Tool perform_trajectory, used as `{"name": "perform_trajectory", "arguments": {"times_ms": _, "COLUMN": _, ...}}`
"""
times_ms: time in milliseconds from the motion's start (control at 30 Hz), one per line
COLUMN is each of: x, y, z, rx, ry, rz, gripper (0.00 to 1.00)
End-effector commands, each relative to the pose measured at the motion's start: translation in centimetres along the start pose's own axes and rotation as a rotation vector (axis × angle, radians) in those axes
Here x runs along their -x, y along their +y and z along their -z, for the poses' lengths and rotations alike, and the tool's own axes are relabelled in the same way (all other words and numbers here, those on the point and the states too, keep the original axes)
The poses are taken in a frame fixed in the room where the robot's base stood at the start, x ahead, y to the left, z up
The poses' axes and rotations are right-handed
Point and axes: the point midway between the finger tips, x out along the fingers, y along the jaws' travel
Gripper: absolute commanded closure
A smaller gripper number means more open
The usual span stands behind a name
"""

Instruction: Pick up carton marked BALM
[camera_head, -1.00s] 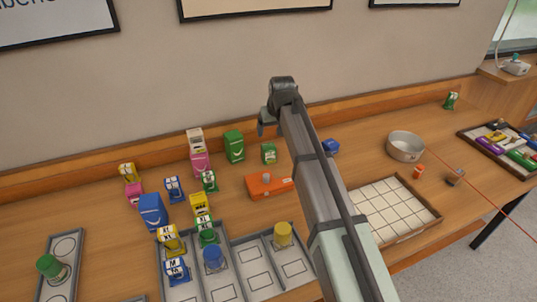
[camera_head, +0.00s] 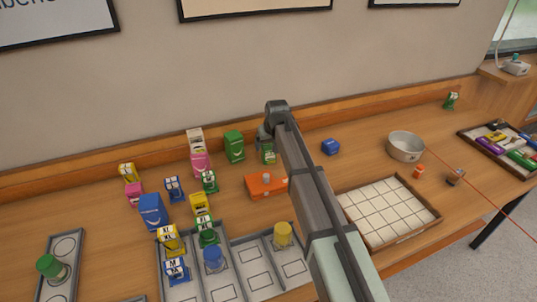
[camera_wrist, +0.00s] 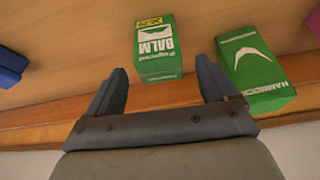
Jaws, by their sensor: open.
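The green carton marked BALM (camera_wrist: 157,48) shows in the wrist view, upside down, just beyond and between my open fingers. In the head view the carton (camera_head: 268,157) stands towards the back of the table, its upper part partly covered by my gripper. My gripper (camera_wrist: 160,66) is open, with one dark finger on each side of the carton's near end in the wrist view. Nothing is held. In the head view my gripper (camera_head: 265,138) is at the carton's top; I cannot tell whether they touch.
A green HAMMOCK carton (camera_wrist: 256,67) stands close beside my right finger in the wrist view; it also shows in the head view (camera_head: 234,146). An orange box (camera_head: 262,187) lies in front. A blue block (camera_head: 330,146) is to the right. The wooden back ledge (camera_head: 360,116) runs behind.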

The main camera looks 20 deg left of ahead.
Motion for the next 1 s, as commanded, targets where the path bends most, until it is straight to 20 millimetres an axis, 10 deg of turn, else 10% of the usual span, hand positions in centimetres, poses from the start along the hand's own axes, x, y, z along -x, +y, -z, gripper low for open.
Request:
{"name": "perform_trajectory", "arguments": {"times_ms": 500, "x": -3.4, "y": 0.0, "z": 0.0, "rx": 0.0, "ry": 0.001, "rz": 0.0, "gripper": 0.16}}
{"name": "perform_trajectory", "arguments": {"times_ms": 1000, "x": -3.4, "y": 0.0, "z": 0.0, "rx": 0.0, "ry": 0.001, "rz": 0.0, "gripper": 0.64}}
